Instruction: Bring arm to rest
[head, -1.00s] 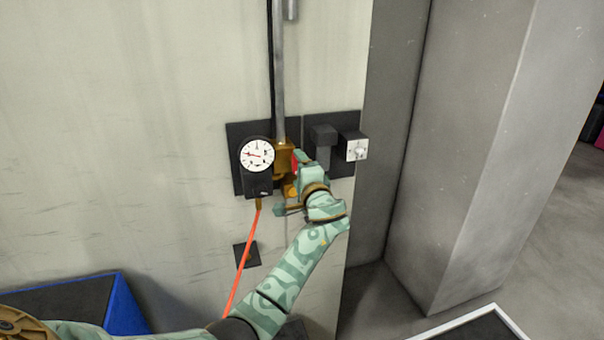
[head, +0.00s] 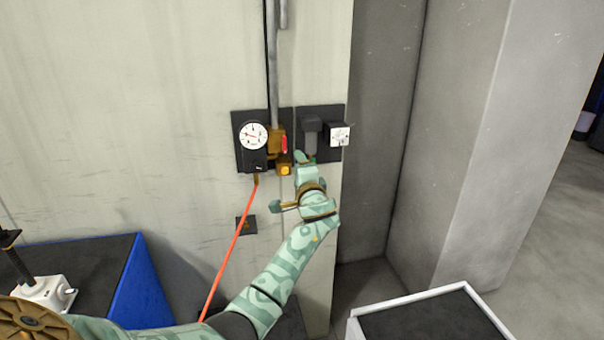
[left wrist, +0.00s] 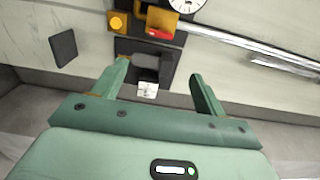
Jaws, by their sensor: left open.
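My left gripper (head: 295,182) is in front of the wall, just below and right of the brass valve (head: 277,142) with its red handle (head: 284,144). In the left wrist view the two green fingers of the gripper (left wrist: 160,78) stand wide apart with nothing between them. The valve's red handle (left wrist: 158,33) shows beyond the fingers, apart from them. A round white gauge (head: 253,135) sits left of the valve, and an orange knob (head: 285,170) sits below it. My right gripper is in neither view.
A dark bracket with a white-faced box (head: 339,135) is on the wall right of the valve. An orange hose (head: 233,255) hangs below the gauge. A blue-sided bench (head: 143,285) is at lower left, and a white-rimmed tray (head: 400,301) at lower right.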

